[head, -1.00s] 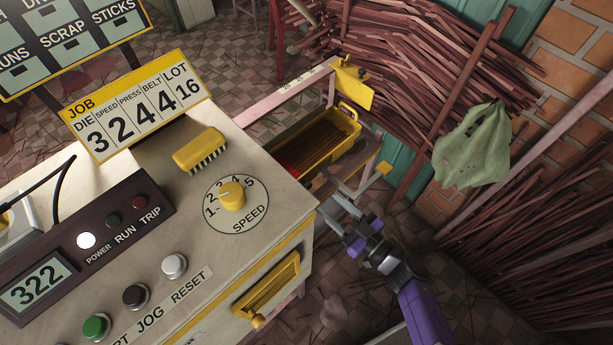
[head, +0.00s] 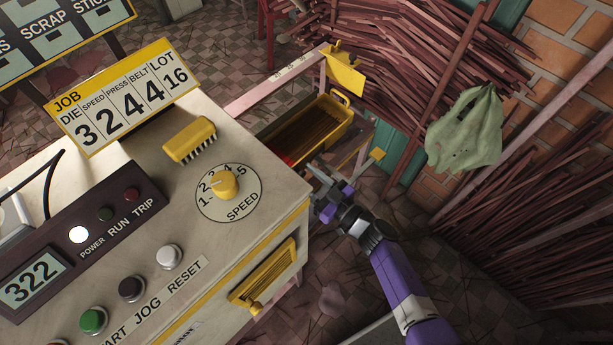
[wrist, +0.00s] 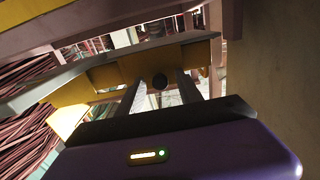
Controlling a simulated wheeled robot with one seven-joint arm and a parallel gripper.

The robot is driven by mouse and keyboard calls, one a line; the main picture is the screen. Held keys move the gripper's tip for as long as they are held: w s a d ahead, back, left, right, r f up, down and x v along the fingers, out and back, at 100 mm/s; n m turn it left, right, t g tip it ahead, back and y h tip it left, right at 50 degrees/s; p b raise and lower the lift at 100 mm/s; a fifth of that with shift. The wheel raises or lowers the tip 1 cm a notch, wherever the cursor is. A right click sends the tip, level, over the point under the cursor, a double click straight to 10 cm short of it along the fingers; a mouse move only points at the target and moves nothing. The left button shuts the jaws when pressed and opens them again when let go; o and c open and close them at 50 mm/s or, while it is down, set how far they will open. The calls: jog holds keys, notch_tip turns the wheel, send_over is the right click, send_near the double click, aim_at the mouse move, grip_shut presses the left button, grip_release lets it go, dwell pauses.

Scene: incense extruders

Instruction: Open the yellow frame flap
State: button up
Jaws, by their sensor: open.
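In the wrist view a yellow frame-like band (wrist: 105,77) crosses above my gripper (wrist: 160,90). A dark round knob (wrist: 159,81) on it appears between my two open fingers. I cannot tell whether the fingers touch it. In the head view my gripper (head: 320,192) is beside the right end of the machine, near the conveyor frame; the band's face there is hidden from this view. A yellow slatted panel (head: 264,275) with a small yellow knob is on the machine's front side, left of and below my gripper. It looks closed.
The cream machine top (head: 150,195) carries a speed dial (head: 224,183), buttons and a yellow brush (head: 190,140). A yellow tray (head: 322,130) of brown sticks lies behind my gripper. Stick bundles (head: 400,70) and a green cloth (head: 466,130) are to the right.

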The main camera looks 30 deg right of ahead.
grip_shut()
jog(key=shift+s+f+b, duration=0.1)
jog(key=shift+f+b, duration=0.1)
jog(key=shift+b, duration=0.25)
